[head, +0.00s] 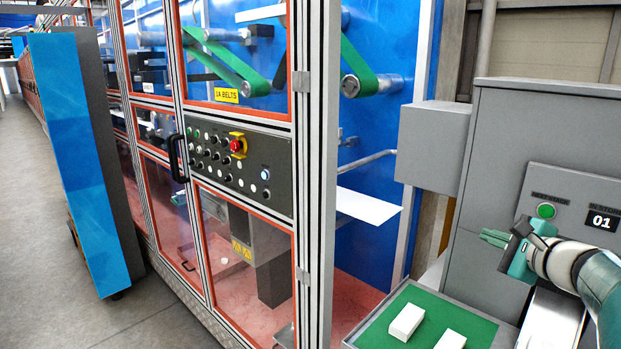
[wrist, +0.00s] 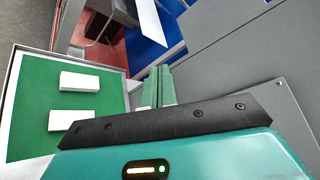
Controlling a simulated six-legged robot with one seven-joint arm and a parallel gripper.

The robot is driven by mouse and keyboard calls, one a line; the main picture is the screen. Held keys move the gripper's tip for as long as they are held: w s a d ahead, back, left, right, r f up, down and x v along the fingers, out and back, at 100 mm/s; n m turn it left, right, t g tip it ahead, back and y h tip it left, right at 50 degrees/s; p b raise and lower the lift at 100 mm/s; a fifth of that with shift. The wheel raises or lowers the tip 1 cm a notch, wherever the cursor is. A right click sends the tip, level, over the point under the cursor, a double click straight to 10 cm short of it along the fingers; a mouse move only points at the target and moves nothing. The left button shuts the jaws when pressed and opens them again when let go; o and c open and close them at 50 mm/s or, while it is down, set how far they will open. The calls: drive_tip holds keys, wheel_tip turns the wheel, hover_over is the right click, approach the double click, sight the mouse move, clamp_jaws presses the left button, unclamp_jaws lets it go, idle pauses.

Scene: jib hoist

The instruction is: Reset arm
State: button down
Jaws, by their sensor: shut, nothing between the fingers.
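My arm reaches in from the right edge of the head view. My gripper (head: 484,237) is teal, with its fingers pointing left, in front of the grey cabinet and above the right side of a green-topped tray. In the wrist view my gripper's fingers (wrist: 158,84) lie side by side, shut, with nothing between them. They are apart from the tray and the white blocks.
The green tray (head: 371,334) holds white blocks (head: 406,322); it also shows in the wrist view (wrist: 30,110). A grey cabinet (head: 492,150) with a green button (head: 546,210) stands behind. A framed machine (head: 240,165) fills the middle; open floor (head: 45,230) lies left.

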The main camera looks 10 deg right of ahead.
drive_tip(key=s+a+f+n+g+y, duration=0.1)
drive_tip(key=s+a+f+n+g, duration=0.3)
drive_tip(key=a, duration=0.7)
drive_tip(key=s+a+f+n+g+y, duration=0.1)
drive_tip(key=a+f+n+g+y, duration=0.1)
drive_tip(key=a+n, duration=0.7)
drive_tip(key=s+a+f+n+g+h, duration=0.1)
drive_tip(key=s+a+f+n+h, duration=0.1)
drive_tip(key=s+a+f+n, duration=0.1)
drive_tip(key=s+a+f+n+g+h, duration=0.2)
drive_tip(key=s+a+n, duration=0.3)
drive_tip(key=s, duration=0.5)
drive_tip(key=shift+s+a+f+n+g+h, duration=0.3)
drive_tip(key=shift+f+n, duration=0.1)
drive_tip(key=shift+n, duration=0.5)
